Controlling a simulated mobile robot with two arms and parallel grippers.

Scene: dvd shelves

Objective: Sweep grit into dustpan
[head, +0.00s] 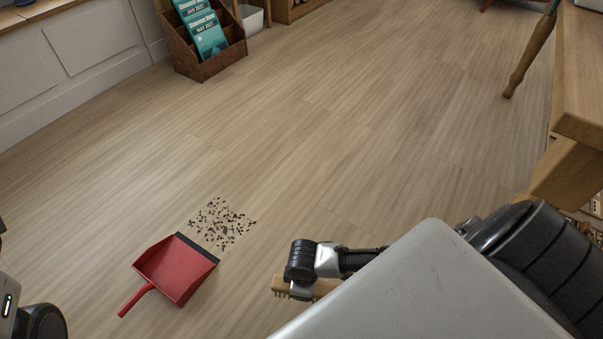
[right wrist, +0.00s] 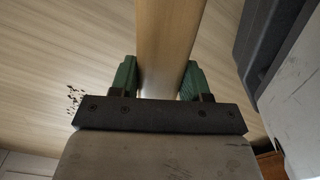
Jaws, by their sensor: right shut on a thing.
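Dark grit (head: 222,222) lies scattered in a loose patch on the wooden floor. A red dustpan (head: 172,272) lies on the floor just below it, its dark front lip near the grit and its handle toward the lower left. A tan wooden brush (head: 318,289) with short bristles is at the lower middle, right of the dustpan and apart from the grit. My right gripper (right wrist: 160,78) is shut on the brush's wooden handle (right wrist: 168,30) between green finger pads. Grit (right wrist: 75,98) also shows at the left of the right wrist view. My left gripper is out of view.
A wooden rack (head: 208,62) with teal magazines stands by the wall at the back left, beside a white bin (head: 250,20). A wooden table (head: 580,90) stands at the right. The floor between is clear.

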